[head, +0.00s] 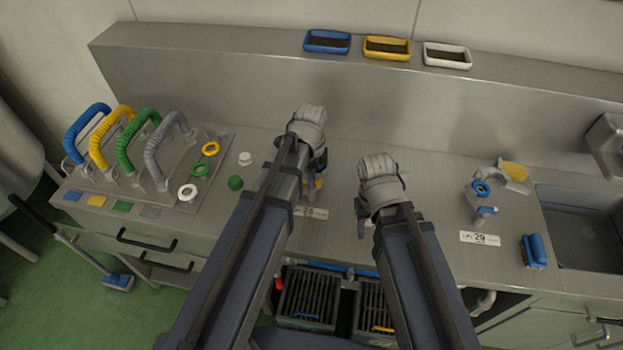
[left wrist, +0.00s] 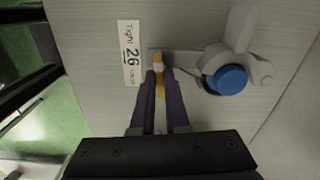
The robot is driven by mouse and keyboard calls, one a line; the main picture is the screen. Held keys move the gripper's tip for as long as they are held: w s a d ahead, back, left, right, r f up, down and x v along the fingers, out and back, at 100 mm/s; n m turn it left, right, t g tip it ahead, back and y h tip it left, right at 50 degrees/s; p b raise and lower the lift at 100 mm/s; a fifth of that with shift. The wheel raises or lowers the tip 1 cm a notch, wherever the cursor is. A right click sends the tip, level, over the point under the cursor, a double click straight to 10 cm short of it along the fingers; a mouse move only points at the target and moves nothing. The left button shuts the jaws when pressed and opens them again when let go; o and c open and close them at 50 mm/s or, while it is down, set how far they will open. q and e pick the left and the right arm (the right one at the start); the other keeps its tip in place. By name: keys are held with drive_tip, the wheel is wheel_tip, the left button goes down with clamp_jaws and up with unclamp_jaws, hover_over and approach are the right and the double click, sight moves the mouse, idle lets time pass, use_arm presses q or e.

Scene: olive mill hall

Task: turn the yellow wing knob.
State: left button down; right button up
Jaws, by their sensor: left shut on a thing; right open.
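The yellow wing knob (left wrist: 160,88) sits on a grey fixture (left wrist: 185,60) that also carries a round blue cap (left wrist: 228,80). My left gripper (left wrist: 160,76) is shut on the yellow wing knob, with one finger on each side of it. In the head view my left gripper (head: 317,186) is at the bench beside the label reading 26, and my own arm hides most of the fixture. My right gripper (head: 361,218) is open and empty above the bench, to the right of the left one.
A second fixture (head: 486,200) with blue parts and a yellow disc (head: 515,171) stands right, near label 29 (head: 480,238). A blue brush (head: 534,250) lies beside a sink (head: 585,225). Coloured handles (head: 138,140) stand on the left. Bare bench lies between label 29 and my right gripper.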

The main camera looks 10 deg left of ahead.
use_arm(q)
drive_tip(key=shift+m, duration=0.6)
drive_tip(key=c, duration=0.9)
unclamp_jaws()
drive_tip(key=shift+r, duration=0.15)
use_arm(e)
drive_tip(key=shift+r, duration=0.15)
use_arm(q)
wheel_tip(320, 180, up, 8)
drive_tip(key=p, duration=0.8)
drive_tip(key=shift+f, duration=0.2)
use_arm(e)
wheel_tip(320, 180, up, 8)
drive_tip(key=shift+f, duration=0.25)
use_arm(q)
drive_tip(key=shift+f, duration=0.1)
